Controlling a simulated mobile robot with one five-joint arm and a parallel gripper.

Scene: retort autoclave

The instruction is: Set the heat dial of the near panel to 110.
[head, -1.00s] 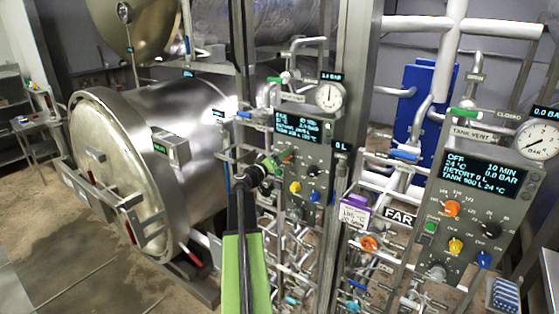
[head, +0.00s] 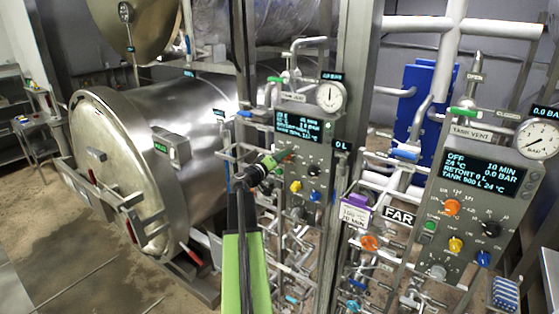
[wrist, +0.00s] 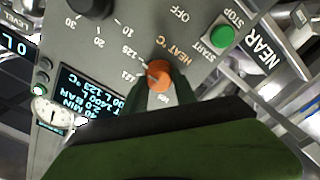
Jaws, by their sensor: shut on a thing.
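The near panel (wrist: 190,25) fills much of the wrist view, with a NEAR sign beside it. It also stands in the middle of the head view (head: 318,160). Its orange heat dial (wrist: 159,72) sits between the fingertips of my gripper (wrist: 158,88), which is shut on it. A pale pointer mark shows on the dial, but I cannot tell exactly which number it faces. Numbers around the dial include 125 and 121; others are covered by the fingers. In the head view my gripper (head: 275,160) reaches the panel's left side and hides the dial.
The near panel has a green START/STOP button (wrist: 222,36), a black dial (wrist: 92,6) and a lit display (wrist: 88,95). The far panel (head: 470,205) stands at right, with its own orange dial (head: 452,207). A steel post (head: 357,90) separates the panels. Pipes crowd around.

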